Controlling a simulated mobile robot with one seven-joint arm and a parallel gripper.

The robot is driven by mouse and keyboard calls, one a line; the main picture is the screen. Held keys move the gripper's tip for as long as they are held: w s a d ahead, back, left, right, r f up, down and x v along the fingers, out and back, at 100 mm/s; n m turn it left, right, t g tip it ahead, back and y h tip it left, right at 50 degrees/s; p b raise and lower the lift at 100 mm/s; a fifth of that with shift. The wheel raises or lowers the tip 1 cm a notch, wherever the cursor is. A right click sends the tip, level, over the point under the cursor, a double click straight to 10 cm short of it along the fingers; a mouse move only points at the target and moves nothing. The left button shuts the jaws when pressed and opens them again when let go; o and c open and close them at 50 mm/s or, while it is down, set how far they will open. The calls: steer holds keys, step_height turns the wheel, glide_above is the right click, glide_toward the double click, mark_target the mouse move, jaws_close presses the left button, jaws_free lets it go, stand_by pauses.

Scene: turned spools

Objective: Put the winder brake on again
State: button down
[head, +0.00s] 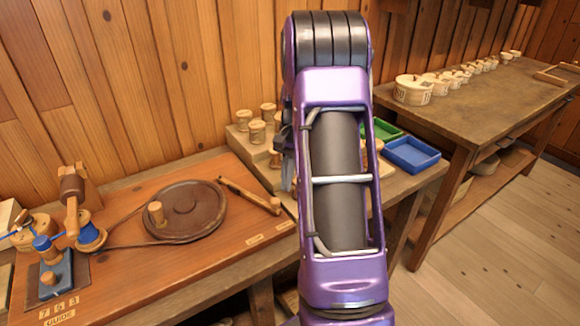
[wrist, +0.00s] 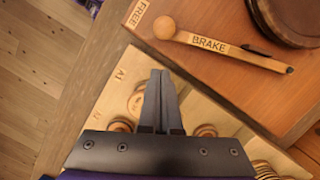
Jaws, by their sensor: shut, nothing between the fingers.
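The brake lever (head: 248,194) is a wooden bar with a round knob, lying beside the dark round wheel (head: 183,210) on the winder board. In the wrist view the lever (wrist: 230,48) carries the word BRAKE and has a dark pad on its wheel side. A gap seems to show between lever and wheel (wrist: 298,18); whether the pad touches is unclear. A FREE label (wrist: 137,14) is on the board near the knob. My gripper (wrist: 160,73) is shut and empty, below the knob in the wrist view, over the spool rack. My arm hides most of it in the head view.
A stepped rack (head: 240,140) with several wooden spools stands right of the board. Green (head: 384,131) and blue (head: 412,154) trays lie beyond it. A cord runs from the wheel to a blue spool (head: 91,236) at the left. A second bench (head: 470,95) stands at right.

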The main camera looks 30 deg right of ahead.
mark_target(274, 200)
steer(key=shift+s+a, duration=0.4)
steer(key=shift+a, duration=0.25)
steer(key=shift+s+a, duration=0.35)
steer(key=shift+a, duration=0.3)
steer(key=a+m, duration=0.1)
steer(key=a, duration=0.1)
steer(key=s+a+m, duration=0.1)
steer(key=a, duration=0.2)
steer(key=s+a+m+p, duration=0.1)
steer(key=a, duration=0.1)
steer(key=shift+s+a+r+t, duration=0.15)
steer(key=shift+s+a+t, duration=0.1)
steer(key=shift+t, duration=0.15)
steer(key=shift+a, duration=0.25)
steer(key=shift+d+p, duration=0.3)
steer(key=shift+d, duration=0.25)
steer(key=d, duration=0.1)
steer(key=d+r, duration=0.1)
steer(key=w+d+p, duration=0.1)
steer(key=shift+d+r, duration=0.3)
steer(key=shift+d, duration=0.1)
steer(key=p+v, duration=0.1)
steer(key=v, duration=0.7)
steer(key=shift+s+r, duration=0.15)
steer(key=shift+r, duration=0.1)
